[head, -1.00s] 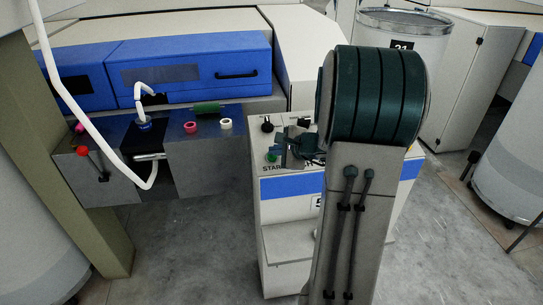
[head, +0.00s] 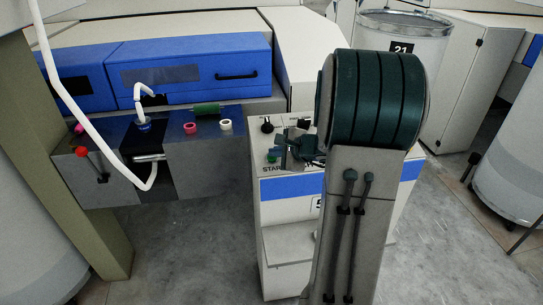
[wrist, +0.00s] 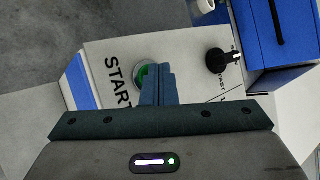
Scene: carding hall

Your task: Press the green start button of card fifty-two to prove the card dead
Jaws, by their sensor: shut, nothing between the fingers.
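The green start button (head: 272,157) is on the sloping top of a white control box with a blue band (head: 285,187), beside the word START. In the wrist view the green button (wrist: 141,76) shows as a round green cap in a pale ring, partly hidden behind my fingers. My gripper (head: 292,153) is shut and empty, just right of the button in the head view. In the wrist view my fingertips (wrist: 157,68) overlap the button's right side; I cannot tell whether they touch it. A number plate (head: 317,204) on the box's front is mostly hidden by my arm.
A black knob (wrist: 216,60) is on the same panel, right of the button. A blue-covered machine (head: 190,70) stands behind left, with a grey shelf holding pink (head: 190,127) and white rings (head: 226,124). A can marked 21 (head: 402,30) stands behind right.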

